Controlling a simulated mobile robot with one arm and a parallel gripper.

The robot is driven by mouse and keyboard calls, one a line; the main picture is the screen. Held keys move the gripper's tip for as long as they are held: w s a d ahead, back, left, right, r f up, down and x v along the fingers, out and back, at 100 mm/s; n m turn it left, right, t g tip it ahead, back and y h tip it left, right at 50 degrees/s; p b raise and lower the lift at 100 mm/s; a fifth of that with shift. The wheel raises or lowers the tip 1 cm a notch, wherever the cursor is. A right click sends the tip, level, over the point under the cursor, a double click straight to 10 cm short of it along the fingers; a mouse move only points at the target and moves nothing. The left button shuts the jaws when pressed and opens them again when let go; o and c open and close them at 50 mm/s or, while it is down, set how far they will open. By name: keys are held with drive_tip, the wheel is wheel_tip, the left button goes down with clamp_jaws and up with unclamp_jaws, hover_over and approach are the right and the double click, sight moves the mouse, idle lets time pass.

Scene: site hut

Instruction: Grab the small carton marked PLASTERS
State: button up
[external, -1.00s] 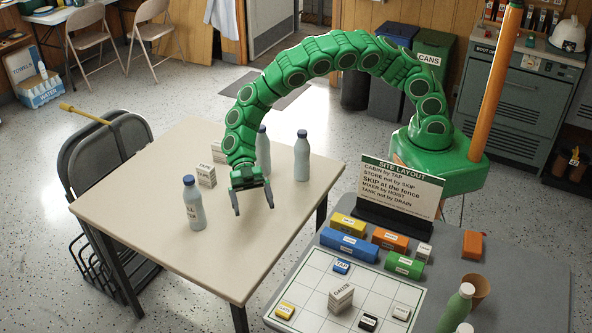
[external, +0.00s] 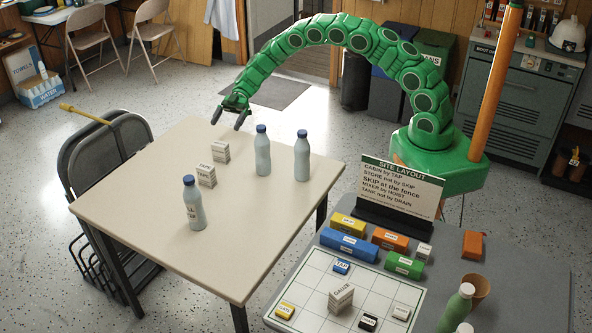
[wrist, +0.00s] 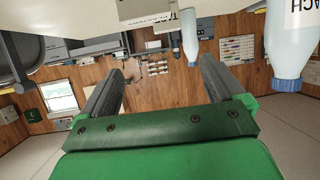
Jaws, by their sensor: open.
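No carton with a readable PLASTERS label shows. A small white carton (external: 220,152) stands near the table's far left side; its label is too small to read. A similar carton (external: 206,176) just in front of it seems to read TAPE. My gripper (external: 230,117) is open and empty, raised by the table's far edge, beyond the two cartons. In the upside-down wrist view, my open fingers (wrist: 162,66) have nothing between them. Part of a carton (wrist: 146,9) with a cut-off label starting TA shows at the top edge.
On the beige table (external: 240,235) stand three blue-capped bottles: one at front left (external: 194,208), one in the middle (external: 263,155) and one at the right (external: 302,160). The table's front is clear.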

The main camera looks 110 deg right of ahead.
approach(218, 152)
drive_tip(key=shift+w+a+f, duration=0.1)
drive_tip(key=shift+a+f, duration=0.05)
drive_tip(key=shift+a, duration=0.4)
drive_tip(key=shift+w+a+f, duration=0.1)
drive_tip(key=shift+a+f, duration=0.05)
drive_tip(key=shift+a, duration=0.45)
drive_tip(key=shift+w+d+x, duration=0.1)
drive_tip(key=shift+x, duration=1.2)
drive_tip(key=shift+w+d+x, duration=0.1)
drive_tip(key=shift+w+x, duration=0.05)
drive_tip(key=shift+x, duration=1.2)
drive_tip(key=shift+w+d+x, duration=0.1)
drive_tip(key=shift+d+x, duration=0.05)
drive_tip(key=shift+x, duration=1.15)
drive_tip(key=shift+f, duration=0.1)
drive_tip(key=shift+c, duration=0.2)
drive_tip(key=c, duration=1)
